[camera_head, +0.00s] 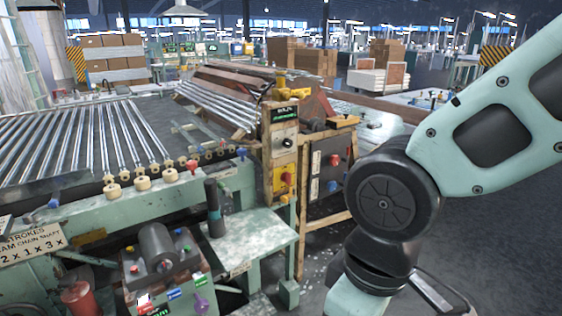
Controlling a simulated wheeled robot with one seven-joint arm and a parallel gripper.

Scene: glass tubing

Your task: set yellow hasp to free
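A yellow fitting (290,84) stands on top of the tall yellow control post at the centre of the view. Lower on the post's front is a small yellow plate with a red knob (287,180). I cannot tell which of these is the yellow hasp, nor its setting, as both are small and blurred. My arm comes in from the upper right and bends down to the bottom edge, to the right of the post and apart from it. My gripper is not in view.
The control post (280,137) has a display and a dial. A grey switch box (331,165) is beside it. A green bench (248,240) stands in front, with a control box (163,270) at its left. Glass tubes (85,140) lie behind. Dark floor is open at the right.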

